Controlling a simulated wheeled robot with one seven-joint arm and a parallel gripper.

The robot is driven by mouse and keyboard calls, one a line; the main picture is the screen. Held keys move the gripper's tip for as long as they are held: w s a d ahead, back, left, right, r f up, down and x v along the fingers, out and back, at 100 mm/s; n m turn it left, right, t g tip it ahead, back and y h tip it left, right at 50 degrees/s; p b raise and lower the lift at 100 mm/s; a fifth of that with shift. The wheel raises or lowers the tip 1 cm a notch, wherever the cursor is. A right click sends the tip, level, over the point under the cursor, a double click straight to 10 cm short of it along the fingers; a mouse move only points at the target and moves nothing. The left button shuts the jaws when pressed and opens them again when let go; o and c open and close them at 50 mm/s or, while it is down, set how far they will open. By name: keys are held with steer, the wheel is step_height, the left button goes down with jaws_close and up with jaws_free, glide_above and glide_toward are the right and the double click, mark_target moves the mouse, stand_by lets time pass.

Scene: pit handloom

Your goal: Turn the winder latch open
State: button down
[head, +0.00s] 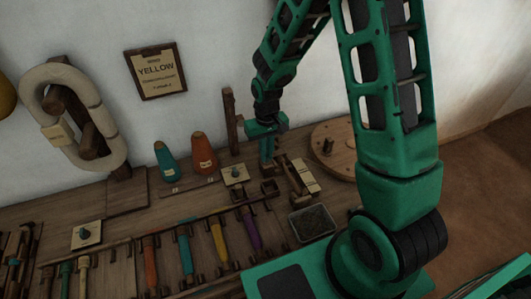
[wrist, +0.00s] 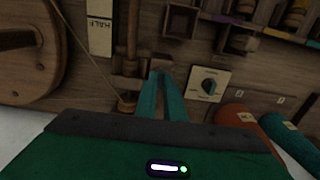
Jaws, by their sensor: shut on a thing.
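My gripper (head: 267,163) is over the back of the bench, pointing down beside the winder. In the wrist view its two teal fingers (wrist: 165,78) close in on a small wooden piece, which looks like the winder latch (wrist: 161,69). The fingers cover much of it, so its turn angle is hard to tell. The winder's wooden shaft (wrist: 131,40) stands just beside the fingers. The round wooden wheel (head: 335,146) is to the right of my gripper in the head view, and it shows at the left in the wrist view (wrist: 28,55).
A dial plate (head: 235,175) and orange (head: 202,155) and teal (head: 170,162) cones stand left of my gripper. A label (head: 305,174) lies right of it. A dark tray (head: 312,222) and a rack of coloured bobbins (head: 219,240) are in front. An upright post (head: 230,120) rises close behind.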

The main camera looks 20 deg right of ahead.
steer(key=shift+w+r, duration=0.15)
steer(key=shift+w, duration=0.15)
steer(key=c, duration=2.1)
jaws_free()
steer(key=shift+o, duration=1.2)
steer(key=shift+s, duration=0.15)
step_height(320, 180, up, 11)
steer(key=shift+f, duration=0.2)
steer(key=s+d+r+m, duration=0.3)
steer(key=s+d+r, duration=0.6)
steer(key=s+d, duration=0.35)
steer(key=s+d+r+m, duration=0.1)
steer(key=s+d, duration=0.1)
steer(key=s, duration=0.5)
steer(key=s+d+r+m, duration=0.2)
steer(key=s, duration=0.6)
steer(key=shift+s+d+m, duration=0.3)
steer(key=shift+d, duration=0.1)
